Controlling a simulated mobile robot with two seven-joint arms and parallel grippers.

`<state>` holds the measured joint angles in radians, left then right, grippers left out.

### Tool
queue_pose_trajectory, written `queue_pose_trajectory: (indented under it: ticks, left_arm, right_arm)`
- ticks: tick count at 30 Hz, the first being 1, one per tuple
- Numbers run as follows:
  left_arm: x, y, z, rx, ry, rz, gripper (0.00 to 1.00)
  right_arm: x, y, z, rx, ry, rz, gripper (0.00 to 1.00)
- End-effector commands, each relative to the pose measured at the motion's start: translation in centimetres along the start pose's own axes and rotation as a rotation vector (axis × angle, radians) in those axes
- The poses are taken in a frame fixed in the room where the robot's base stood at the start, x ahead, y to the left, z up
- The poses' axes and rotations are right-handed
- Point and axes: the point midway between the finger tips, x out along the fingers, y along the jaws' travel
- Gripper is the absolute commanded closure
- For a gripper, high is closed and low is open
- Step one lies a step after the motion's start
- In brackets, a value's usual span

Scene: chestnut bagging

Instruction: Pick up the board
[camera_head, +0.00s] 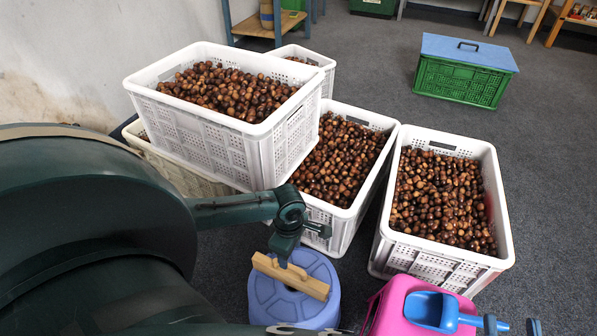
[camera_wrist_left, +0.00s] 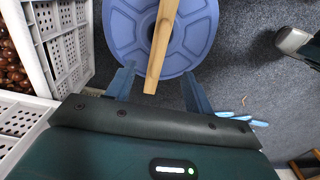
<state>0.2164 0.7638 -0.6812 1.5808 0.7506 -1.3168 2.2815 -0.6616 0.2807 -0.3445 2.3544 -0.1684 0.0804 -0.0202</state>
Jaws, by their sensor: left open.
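The board (camera_head: 290,276) is a narrow light wooden piece lying across the top of a round blue stool (camera_head: 292,308). In the left wrist view the board (camera_wrist_left: 164,42) runs away from me, its near end showing between my fingers. My left gripper (camera_head: 305,248) is just above and beside the board in the head view. In the left wrist view its two fingers (camera_wrist_left: 158,88) stand wide apart, one on each side of the board, with gaps and no visible contact. My right gripper (camera_head: 513,326) shows only its fingertips at the bottom edge, apart, near the handle of a blue scoop (camera_head: 432,310).
White crates of chestnuts stand behind the stool, one stacked (camera_head: 214,139) and one at right (camera_head: 442,265). The scoop lies on a pink container (camera_head: 391,312). A green crate with a blue lid (camera_head: 468,48) stands farther back.

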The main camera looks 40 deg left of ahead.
Motion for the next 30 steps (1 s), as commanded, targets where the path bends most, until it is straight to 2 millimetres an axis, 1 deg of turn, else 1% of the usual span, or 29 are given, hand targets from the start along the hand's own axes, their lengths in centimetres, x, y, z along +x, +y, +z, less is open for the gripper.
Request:
queue_pose_trajectory:
  ticks: [1,9,12,17,20,21,24,27,30]
  left_arm:
    - [1.1,0.0,-0.1,-0.008,0.003,-0.003,0.47]
    - [6.2,0.0,0.0,-0.008,0.001,-0.001,0.47]
    - [7.2,0.1,0.0,-0.007,0.001,-0.001,0.47]
    - [7.9,0.1,0.0,-0.006,0.0,0.001,0.47]
    - [9.2,0.1,-0.1,-0.006,0.001,0.0,0.47]
    - [9.8,0.1,-0.1,-0.006,0.002,-0.001,0.47]
    - [11.0,0.2,-0.2,-0.007,0.002,0.001,0.47]
    - [12.1,0.2,-0.2,-0.006,0.001,0.001,0.47]
    - [12.7,0.2,-0.2,-0.006,0.001,0.001,0.47]
  right_arm:
    - [0.0,-0.1,0.4,0.006,0.009,-0.001,0.64]
    - [0.4,-0.5,0.5,0.079,0.051,-0.012,0.64]
    - [0.4,-0.6,0.4,0.1,0.06,-0.016,0.64]
    - [0.5,-0.7,0.2,0.115,0.07,-0.02,0.64]
    - [0.5,-0.8,0.6,0.124,0.086,-0.024,0.64]
    - [0.6,-0.8,0.7,0.129,0.097,-0.027,0.64]
    - [1.4,0.0,-1.1,0.064,0.206,-0.031,0.64]
    - [1.8,0.5,-2.2,0.016,0.284,-0.031,0.64]
    - [1.9,0.7,-3.1,-0.015,0.332,-0.031,0.64]
